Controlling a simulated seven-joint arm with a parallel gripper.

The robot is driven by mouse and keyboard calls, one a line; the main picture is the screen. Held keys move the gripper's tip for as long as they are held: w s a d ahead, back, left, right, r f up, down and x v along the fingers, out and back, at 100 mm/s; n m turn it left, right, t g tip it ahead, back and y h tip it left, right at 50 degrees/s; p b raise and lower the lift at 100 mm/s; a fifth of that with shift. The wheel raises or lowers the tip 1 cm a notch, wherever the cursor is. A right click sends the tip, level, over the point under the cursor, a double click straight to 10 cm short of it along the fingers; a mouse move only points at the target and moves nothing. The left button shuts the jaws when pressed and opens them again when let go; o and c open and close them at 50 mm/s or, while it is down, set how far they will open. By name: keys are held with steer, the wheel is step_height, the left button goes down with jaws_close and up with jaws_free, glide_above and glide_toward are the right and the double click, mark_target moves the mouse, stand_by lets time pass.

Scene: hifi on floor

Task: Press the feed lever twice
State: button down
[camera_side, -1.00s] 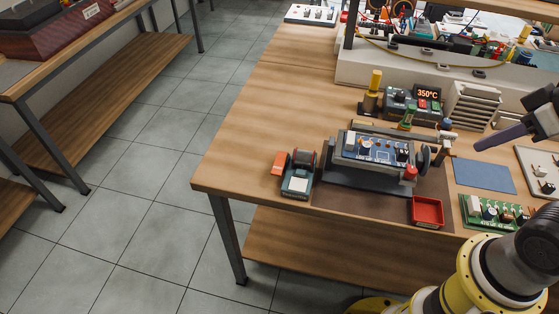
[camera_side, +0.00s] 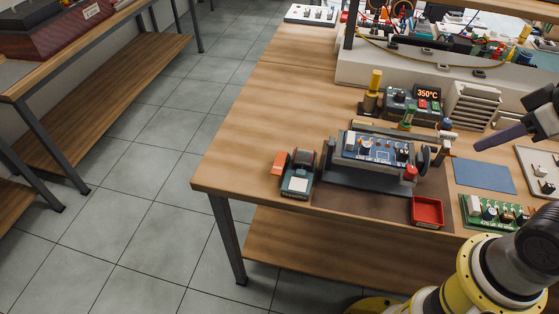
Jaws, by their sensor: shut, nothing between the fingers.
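A small device (camera_side: 298,183) with a dark body and a pale front panel stands near the left front corner of the bench. An orange paddle (camera_side: 280,162) sticks out at its left side and looks like the feed lever. My gripper (camera_side: 480,147) is at the right, over the bench. Its dark purple fingers are together, point left and hold nothing. It is well apart from the device, with the board holder between them. The inner side of the device is hard to make out at this size.
A blue circuit board (camera_side: 375,149) sits in a grey holder with a round knob. A red tray (camera_side: 427,211), a green board (camera_side: 490,211) and a blue mat (camera_side: 484,176) lie to the right. A soldering station (camera_side: 414,104) stands behind. The bench's left side is clear.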

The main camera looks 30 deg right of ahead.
steer(key=w+a+r+m+t+y, duration=0.1)
steer(key=w+a+r+t, duration=0.1)
steer(key=w+r, duration=0.3)
steer(key=w+a+r+m+t+y, duration=0.1)
steer(key=w+a+r+t, duration=0.1)
steer(key=w, duration=0.5)
steer(key=m+g+y, duration=0.1)
steer(key=m, duration=0.2)
glide_above(283, 166)
step_height(283, 166, down, 16)
steer(key=shift+f, duration=0.2)
steer(key=shift+f, duration=4.4)
steer(key=shift+f, duration=0.15)
